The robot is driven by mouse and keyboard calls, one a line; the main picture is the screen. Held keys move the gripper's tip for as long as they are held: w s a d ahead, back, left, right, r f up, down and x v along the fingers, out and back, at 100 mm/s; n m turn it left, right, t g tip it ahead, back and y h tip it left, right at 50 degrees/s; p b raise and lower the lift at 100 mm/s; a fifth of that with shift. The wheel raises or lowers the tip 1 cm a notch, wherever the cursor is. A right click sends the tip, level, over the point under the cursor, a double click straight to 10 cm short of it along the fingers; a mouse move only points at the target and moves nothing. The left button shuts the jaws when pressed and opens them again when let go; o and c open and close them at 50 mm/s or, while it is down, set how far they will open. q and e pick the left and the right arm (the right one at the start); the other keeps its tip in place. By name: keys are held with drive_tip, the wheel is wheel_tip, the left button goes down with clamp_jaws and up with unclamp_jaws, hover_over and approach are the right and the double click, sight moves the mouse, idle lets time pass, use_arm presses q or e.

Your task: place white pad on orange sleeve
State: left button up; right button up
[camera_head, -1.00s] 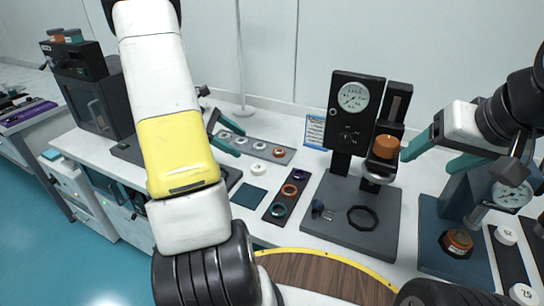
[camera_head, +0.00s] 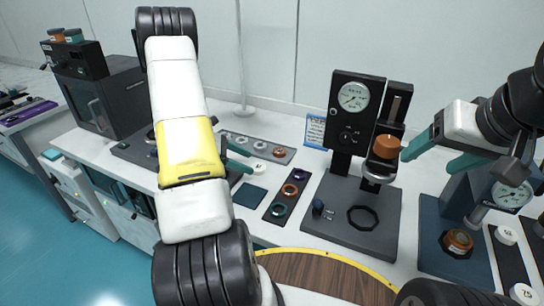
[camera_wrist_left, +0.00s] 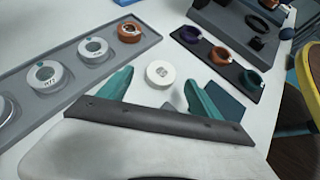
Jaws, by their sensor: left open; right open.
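The white pad (camera_wrist_left: 160,73) is a small round disc lying flat on the white tabletop. In the left wrist view it lies just beyond and between the teal fingers of my left gripper (camera_wrist_left: 160,88), which is open and empty. The orange sleeve (camera_head: 386,146) is a short orange cylinder at the dark gauge stand, above a silver ring-shaped part. My right gripper (camera_head: 408,151) is open, with its teal fingertips close to the sleeve's right side; whether they touch it I cannot tell.
A grey tray (camera_wrist_left: 62,83) holds white rings and a copper ring. A dark strip (camera_head: 278,210) holds several coloured rings. A dark teal square (camera_head: 250,195) lies beside it. The gauge stand's base (camera_head: 345,230) carries a black ring. More dark fixtures stand at right.

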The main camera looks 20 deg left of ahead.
sight(258, 166)
use_arm(q)
drive_tip(key=x, duration=0.4)
drive_tip(key=shift+s+d, duration=0.1)
drive_tip(key=shift+s, duration=0.05)
drive_tip(key=shift+c, duration=0.4)
drive_tip(key=c, duration=1.4)
drive_tip(key=shift+o, duration=0.2)
